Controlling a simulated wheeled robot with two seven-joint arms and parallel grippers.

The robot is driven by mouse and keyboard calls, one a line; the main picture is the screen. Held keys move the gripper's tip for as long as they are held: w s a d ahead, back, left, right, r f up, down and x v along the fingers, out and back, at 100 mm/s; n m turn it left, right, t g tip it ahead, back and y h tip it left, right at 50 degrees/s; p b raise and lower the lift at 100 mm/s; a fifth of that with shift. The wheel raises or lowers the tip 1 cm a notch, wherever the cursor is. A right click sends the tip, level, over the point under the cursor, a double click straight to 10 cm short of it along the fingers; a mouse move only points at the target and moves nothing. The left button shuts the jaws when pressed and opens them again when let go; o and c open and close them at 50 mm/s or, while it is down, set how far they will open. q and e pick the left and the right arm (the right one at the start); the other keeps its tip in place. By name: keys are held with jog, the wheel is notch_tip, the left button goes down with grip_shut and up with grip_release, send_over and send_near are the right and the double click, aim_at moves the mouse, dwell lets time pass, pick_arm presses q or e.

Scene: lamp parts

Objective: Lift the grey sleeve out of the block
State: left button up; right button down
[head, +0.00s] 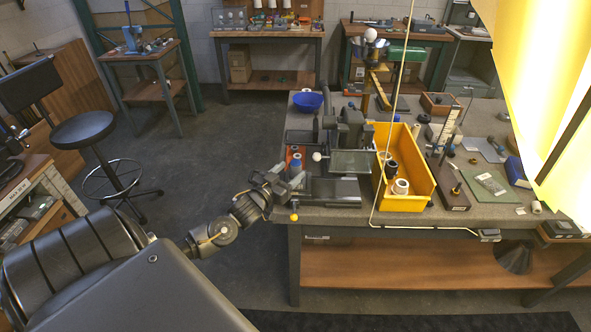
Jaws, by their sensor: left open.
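My left gripper (287,176) is open at the left front edge of the workbench (330,215), beside a small orange and blue item (295,162). I see nothing between its fingers. A long dark brown block (447,192) lies on the bench right of the yellow bin, with a small upright piece on it. It is too small to tell whether that piece is the grey sleeve. The left gripper is well to the left of this block, with the bin between them. My right gripper is not in view.
A yellow bin (412,201) holding white and dark rolls stands mid-bench. A grey machine (350,130) and a blue bowl (307,102) are behind the gripper. A thin cord (390,125) hangs across the bin. A large yellow panel (530,75) covers the upper right.

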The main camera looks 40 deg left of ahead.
aim_at(292, 169)
pick_arm(q)
jog(key=w, duration=0.2)
jog(key=w+p, duration=0.1)
jog(key=w, duration=0.1)
jog(key=shift+a, duration=0.3)
jog(key=shift+w+f, duration=0.15)
jog(key=shift+w, duration=0.1)
jog(key=c, duration=1.1)
jog(key=shift+o, duration=0.2)
